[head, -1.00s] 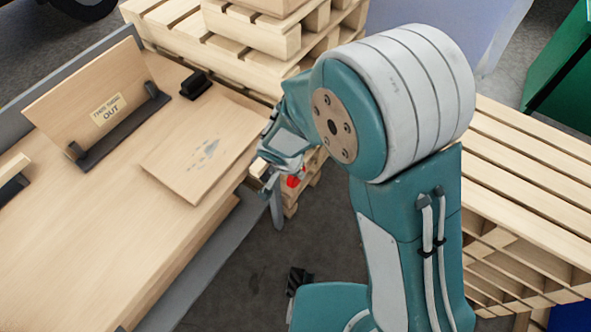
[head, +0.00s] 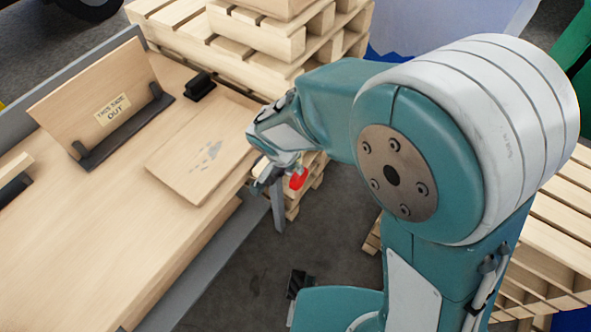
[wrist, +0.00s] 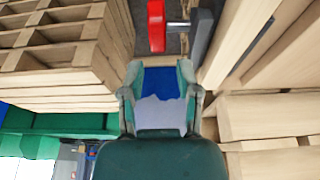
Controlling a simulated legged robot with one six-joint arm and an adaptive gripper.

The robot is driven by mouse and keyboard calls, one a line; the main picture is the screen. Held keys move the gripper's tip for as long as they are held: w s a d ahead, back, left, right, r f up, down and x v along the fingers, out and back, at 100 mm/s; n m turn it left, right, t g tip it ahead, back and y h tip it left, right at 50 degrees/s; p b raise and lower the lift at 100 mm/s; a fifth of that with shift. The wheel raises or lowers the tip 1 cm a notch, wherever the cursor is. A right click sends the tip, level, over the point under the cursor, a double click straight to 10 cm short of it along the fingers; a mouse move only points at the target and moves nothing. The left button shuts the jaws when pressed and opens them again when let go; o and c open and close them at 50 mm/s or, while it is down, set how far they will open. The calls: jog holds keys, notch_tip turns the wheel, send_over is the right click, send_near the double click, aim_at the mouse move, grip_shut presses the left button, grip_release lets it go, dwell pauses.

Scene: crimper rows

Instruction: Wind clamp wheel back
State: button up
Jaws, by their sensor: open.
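A red part (head: 298,178), which looks like the clamp wheel, shows beside the bench's right edge in the head view. It is small there and partly hidden behind my gripper. In the wrist view the red part (wrist: 156,25) is at the top, just left of a grey bar (wrist: 201,36). My gripper (head: 262,182) is open at the bench edge, left of the red part in the head view. I cannot tell whether it touches it.
The wooden bench (head: 95,230) holds a flat board (head: 185,165) with grey smudges and an upright board (head: 85,90) labelled "THIS SIDE OUT" in a dark holder (head: 125,132). Stacked pallets (head: 250,40) stand behind; more pallets (head: 565,215) are at right. Dark floor lies between.

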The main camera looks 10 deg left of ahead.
jog(key=v, duration=0.4)
jog(key=shift+a+r, duration=0.15)
jog(key=shift+r, duration=0.15)
jog(key=s+d+r+n+y, duration=0.1)
jog(key=d+r, duration=1)
jog(key=d, duration=0.5)
jog(key=s+d+r+n+t, duration=0.2)
jog(key=s+d+r+n, duration=0.1)
jog(key=s+d, duration=0.6)
jog(key=shift+s+d+r, duration=0.25)
jog(key=shift+d+r, duration=0.2)
jog(key=shift+r, duration=0.4)
